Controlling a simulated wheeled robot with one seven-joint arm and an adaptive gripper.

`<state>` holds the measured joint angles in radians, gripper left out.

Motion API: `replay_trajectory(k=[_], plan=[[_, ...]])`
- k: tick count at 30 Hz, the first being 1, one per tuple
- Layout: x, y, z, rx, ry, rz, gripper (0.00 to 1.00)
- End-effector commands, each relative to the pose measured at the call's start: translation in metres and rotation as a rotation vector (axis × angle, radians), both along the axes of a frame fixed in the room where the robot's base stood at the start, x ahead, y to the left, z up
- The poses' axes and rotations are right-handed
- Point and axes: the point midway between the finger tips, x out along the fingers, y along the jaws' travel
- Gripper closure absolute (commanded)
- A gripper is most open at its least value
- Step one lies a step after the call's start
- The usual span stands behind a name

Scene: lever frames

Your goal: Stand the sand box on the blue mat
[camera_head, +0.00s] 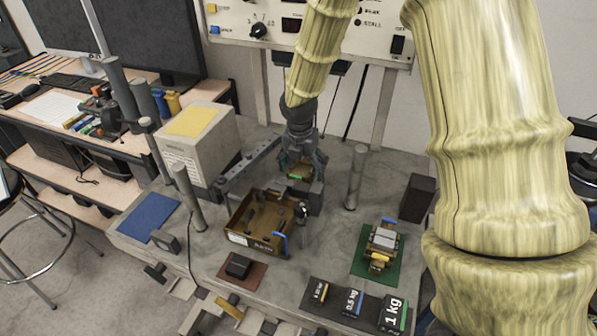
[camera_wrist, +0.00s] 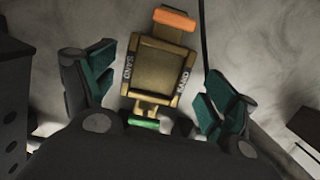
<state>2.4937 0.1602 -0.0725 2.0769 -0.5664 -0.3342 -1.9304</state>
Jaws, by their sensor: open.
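The sand box (camera_wrist: 163,68) is a tan, frame-like box with SAND on both sides, an orange end and a green end. In the wrist view it lies between the spread fingers of my gripper (camera_wrist: 158,92), with a gap visible on each side. In the head view my gripper (camera_head: 302,164) points down behind the brown tray. A small tan and green part of what looks like the sand box (camera_head: 298,173) shows under it; the rest is hidden. The blue mat (camera_head: 148,216) lies bare at the bench's left end.
An open brown tray (camera_head: 243,240) with upright parts stands in front of my gripper. A beige box (camera_head: 190,140) and a metal post (camera_head: 187,196) stand near the blue mat. A green mat (camera_head: 362,262) holds another tan assembly. Labelled weights (camera_head: 353,302) sit at the front.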

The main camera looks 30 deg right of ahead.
Motion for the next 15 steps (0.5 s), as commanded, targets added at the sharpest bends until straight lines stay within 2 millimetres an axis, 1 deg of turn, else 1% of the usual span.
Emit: replay_trajectory(k=[3, 6, 15], plan=[[0.001, 0.0, -0.011, 0.0, 0.004, 0.002, 0.14], [0.002, 0.001, -0.016, 0.0, 0.002, 0.003, 0.14], [0.002, 0.0, -0.018, 0.0, 0.002, 0.002, 0.14]])
